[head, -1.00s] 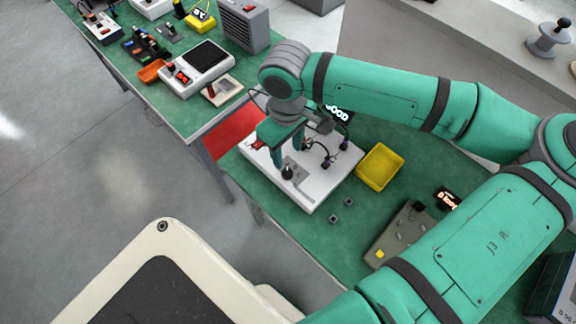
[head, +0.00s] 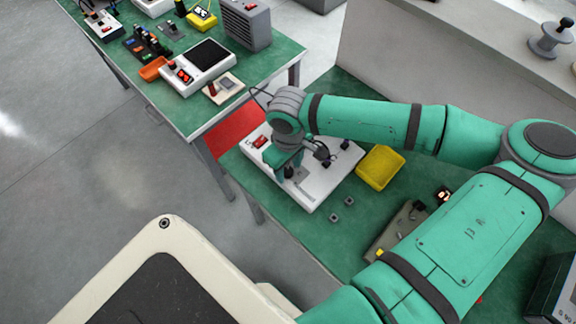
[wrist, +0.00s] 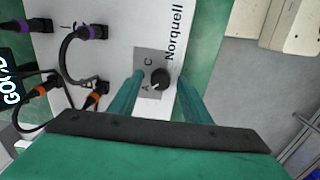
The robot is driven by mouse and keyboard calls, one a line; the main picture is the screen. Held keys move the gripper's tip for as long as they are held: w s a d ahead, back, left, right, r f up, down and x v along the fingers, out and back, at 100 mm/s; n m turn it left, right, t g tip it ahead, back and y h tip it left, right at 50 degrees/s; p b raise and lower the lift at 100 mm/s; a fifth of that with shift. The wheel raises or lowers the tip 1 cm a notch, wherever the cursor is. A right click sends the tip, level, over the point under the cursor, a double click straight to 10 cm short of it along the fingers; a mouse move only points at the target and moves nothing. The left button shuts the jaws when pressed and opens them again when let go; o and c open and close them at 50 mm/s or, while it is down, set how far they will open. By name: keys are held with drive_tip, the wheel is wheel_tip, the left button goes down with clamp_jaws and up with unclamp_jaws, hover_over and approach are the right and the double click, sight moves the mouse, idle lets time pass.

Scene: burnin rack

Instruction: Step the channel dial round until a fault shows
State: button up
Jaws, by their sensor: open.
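The white Norquell unit (head: 322,184) stands on the green bench. In the wrist view its black channel dial (wrist: 160,78) sits on a grey plate (wrist: 147,58) with the letters A and C legible. A pale mark shows on the dial; which letter it points at I cannot tell. My gripper (wrist: 161,84) is open, one green finger on each side of the dial; contact is not clear. In the head view my gripper (head: 290,172) is low over the dial and mostly hides it.
Cables with purple plugs (wrist: 90,32) and orange plugs (wrist: 97,92) run into the unit beside the dial. A red switch (head: 260,141) is on its far left corner. Two small dark blocks lie in front.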

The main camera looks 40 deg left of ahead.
drive_tip(key=c, duration=1)
drive_tip(key=shift+c, duration=0.2)
drive_tip(key=shift+m, duration=0.3)
drive_tip(key=m, duration=0.3)
drive_tip(key=shift+a+m, duration=0.15)
drive_tip(key=shift+m, duration=2.35)
drive_tip(key=o, duration=1)
